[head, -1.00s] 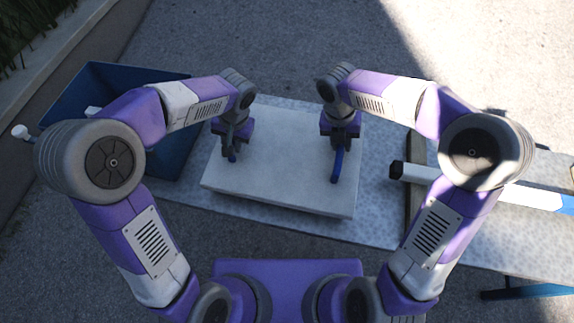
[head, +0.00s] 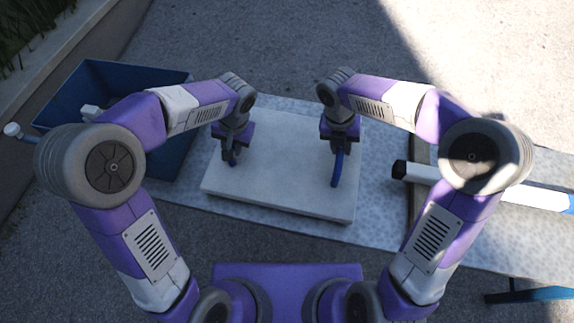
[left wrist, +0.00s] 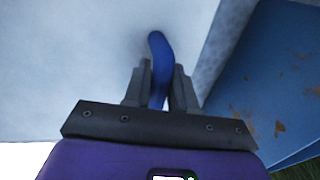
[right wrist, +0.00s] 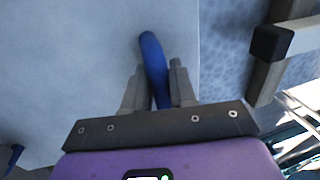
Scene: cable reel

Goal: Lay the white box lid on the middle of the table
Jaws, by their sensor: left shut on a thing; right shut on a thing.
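The white box lid (head: 280,175) is a flat pale slab with two blue handles. It lies over the speckled table (head: 385,215), and I cannot tell whether it touches the top. My left gripper (head: 232,158) is shut on the left blue handle (left wrist: 158,52). My right gripper (head: 341,150) is shut on the right blue handle (head: 338,168), which also shows in the right wrist view (right wrist: 150,50). The lid looks roughly level.
A blue bin (head: 175,160) stands at the left, against the table's left end. A white bar with a black end (head: 399,171) and a wooden strip (head: 416,205) lie on the table right of the lid. Grey ground surrounds the table.

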